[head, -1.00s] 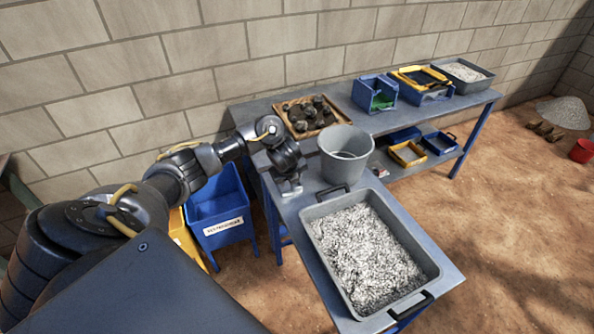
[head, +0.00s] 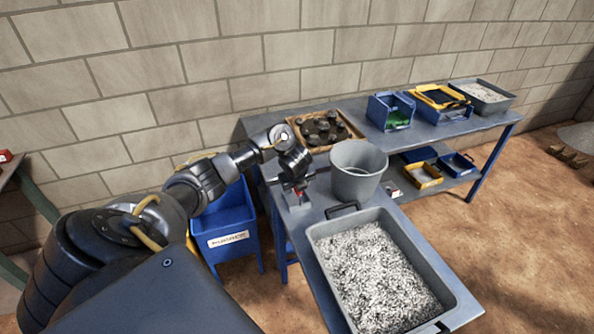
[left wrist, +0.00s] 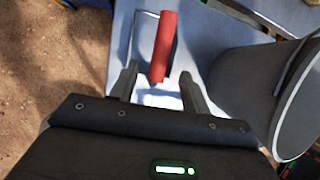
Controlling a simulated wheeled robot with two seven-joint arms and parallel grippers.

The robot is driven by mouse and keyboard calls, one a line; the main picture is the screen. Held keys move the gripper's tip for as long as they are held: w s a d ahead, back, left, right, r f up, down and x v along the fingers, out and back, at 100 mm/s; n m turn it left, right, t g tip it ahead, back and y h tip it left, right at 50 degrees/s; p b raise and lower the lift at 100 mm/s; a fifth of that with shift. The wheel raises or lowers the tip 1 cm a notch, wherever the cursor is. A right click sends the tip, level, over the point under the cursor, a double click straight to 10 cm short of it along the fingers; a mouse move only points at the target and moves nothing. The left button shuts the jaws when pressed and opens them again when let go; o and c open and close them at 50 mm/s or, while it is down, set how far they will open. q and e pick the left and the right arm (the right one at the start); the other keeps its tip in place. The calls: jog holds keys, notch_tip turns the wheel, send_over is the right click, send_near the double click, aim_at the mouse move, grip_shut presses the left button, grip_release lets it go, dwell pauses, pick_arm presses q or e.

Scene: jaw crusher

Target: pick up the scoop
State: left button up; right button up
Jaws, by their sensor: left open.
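The scoop's red handle (left wrist: 164,45) shows in the left wrist view, above the grey table top, with a pale metal part at its lower end. My left gripper (left wrist: 159,72) is open, with one finger on each side of the lower handle; I cannot tell whether either touches it. In the head view my left gripper (head: 297,187) is over the table's left edge, left of the grey bucket, with a bit of red (head: 300,192) beneath it. Most of the scoop is hidden there by the gripper. My right gripper is not in view.
A grey bucket (head: 357,175) stands close on the right of my left gripper. A grey tray (head: 449,275) of gravel is on the near table. A wooden tray (head: 350,128) of dark rocks and blue bins (head: 390,115) stand behind. A blue container (head: 226,225) is below left.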

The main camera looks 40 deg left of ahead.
aim_at(296, 201)
pick_arm(q)
jog(key=shift+f, duration=0.35)
jog(key=x, duration=0.4)
jog(key=shift+w+a+f, duration=0.1)
jog(key=shift+a+f, duration=0.1)
grip_shut()
